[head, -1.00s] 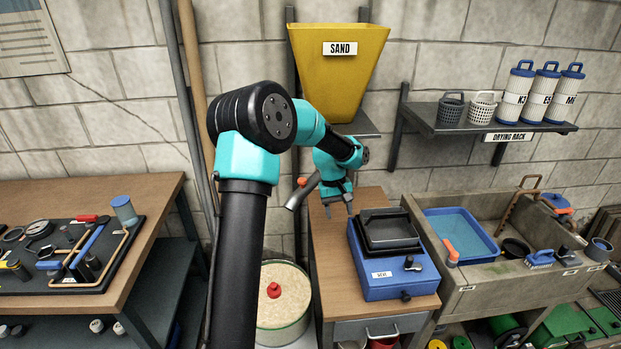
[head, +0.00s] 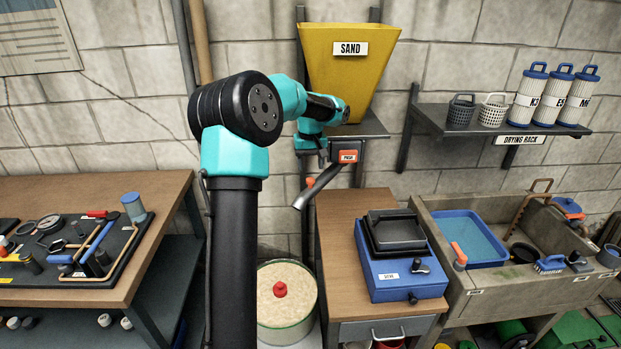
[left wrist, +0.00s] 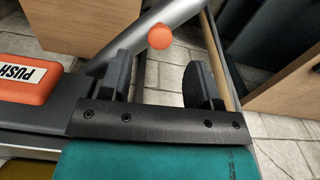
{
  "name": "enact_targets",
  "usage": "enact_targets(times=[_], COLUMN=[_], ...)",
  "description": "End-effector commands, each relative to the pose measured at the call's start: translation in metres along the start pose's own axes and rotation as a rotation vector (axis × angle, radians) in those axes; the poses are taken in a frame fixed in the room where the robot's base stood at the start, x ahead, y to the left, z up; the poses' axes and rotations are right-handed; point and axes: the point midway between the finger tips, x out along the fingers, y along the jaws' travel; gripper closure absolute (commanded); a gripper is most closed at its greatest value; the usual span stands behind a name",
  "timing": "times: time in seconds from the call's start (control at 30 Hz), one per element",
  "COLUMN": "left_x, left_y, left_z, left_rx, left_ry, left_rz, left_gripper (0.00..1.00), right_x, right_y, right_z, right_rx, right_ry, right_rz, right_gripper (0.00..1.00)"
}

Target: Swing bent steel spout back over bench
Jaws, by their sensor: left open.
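The bent steel spout (head: 318,187) hangs below the yellow sand hopper (head: 347,72), its open end slanting down and left, off the left edge of the wooden bench (head: 345,215). An orange knob (head: 310,181) sits on it. My left gripper (head: 322,160) is open and empty, above the spout near the orange PUSH button (head: 348,156). In the left wrist view, the grey spout (left wrist: 180,14) runs diagonally beyond my open fingers (left wrist: 160,78). The knob (left wrist: 159,36) shows past the fingertips, between them in the picture and apart from them. My right gripper is in neither view.
A blue box (head: 400,272) with black trays stands on the bench. A round tub of sand (head: 288,322) with a red knob is on the floor to its left. A stone sink (head: 480,290) is at right, a tool bench (head: 150,190) at left.

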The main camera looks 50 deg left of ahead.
Motion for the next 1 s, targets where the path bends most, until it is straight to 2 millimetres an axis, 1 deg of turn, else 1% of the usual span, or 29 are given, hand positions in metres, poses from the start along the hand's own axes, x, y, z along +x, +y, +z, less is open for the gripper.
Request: enact_targets(times=[0.03, 0.2, 0.33, 0.5, 0.73, 1.0], left_x=[0.008, 0.033, 0.047, 0.054, 0.054, 0.054], left_y=[-0.001, -0.001, 0.0, 0.0, 0.0, 0.0], left_z=[0.001, 0.001, 0.0, 0.0, 0.0, 0.0], left_rx=[0.0, -0.001, -0.001, 0.0, 0.0, 0.0], left_ry=[-0.003, -0.003, -0.002, -0.001, 0.0, 0.0], left_rz=[-0.001, -0.001, 0.0, 0.0, 0.0, 0.0], left_gripper=[0.43, 0.43, 0.43, 0.43, 0.43, 0.69], right_x=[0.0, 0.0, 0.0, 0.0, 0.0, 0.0], right_y=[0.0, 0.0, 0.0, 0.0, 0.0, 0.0], right_z=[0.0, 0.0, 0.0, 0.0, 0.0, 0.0], right_rx=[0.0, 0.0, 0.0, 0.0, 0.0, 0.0], right_ry=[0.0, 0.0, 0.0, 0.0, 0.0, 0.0], right_rz=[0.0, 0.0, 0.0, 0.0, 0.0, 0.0], right_gripper=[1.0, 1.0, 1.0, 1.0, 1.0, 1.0])
